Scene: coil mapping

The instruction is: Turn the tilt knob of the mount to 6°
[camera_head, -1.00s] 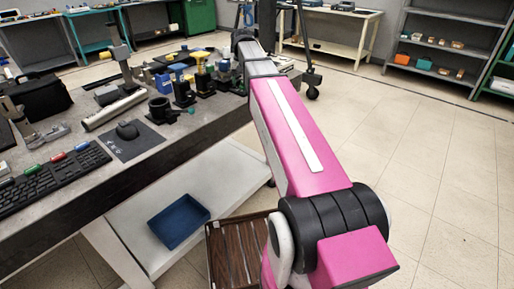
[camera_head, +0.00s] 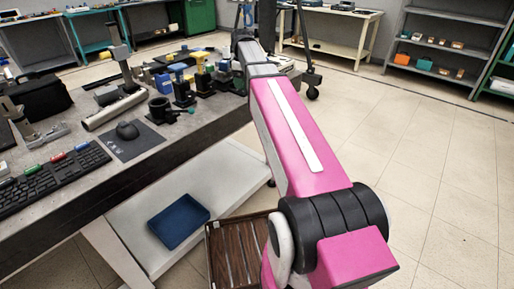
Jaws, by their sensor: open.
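Several small black devices stand close together on the far part of the grey workbench (camera_head: 150,160). My pink arm reaches away over the bench's right end, toward the right side of this group. My gripper is hidden behind the far end of the arm, so its jaws and any contact do not show.
A blue tray (camera_head: 178,221) rests on the lower shelf. The floor at right is clear.

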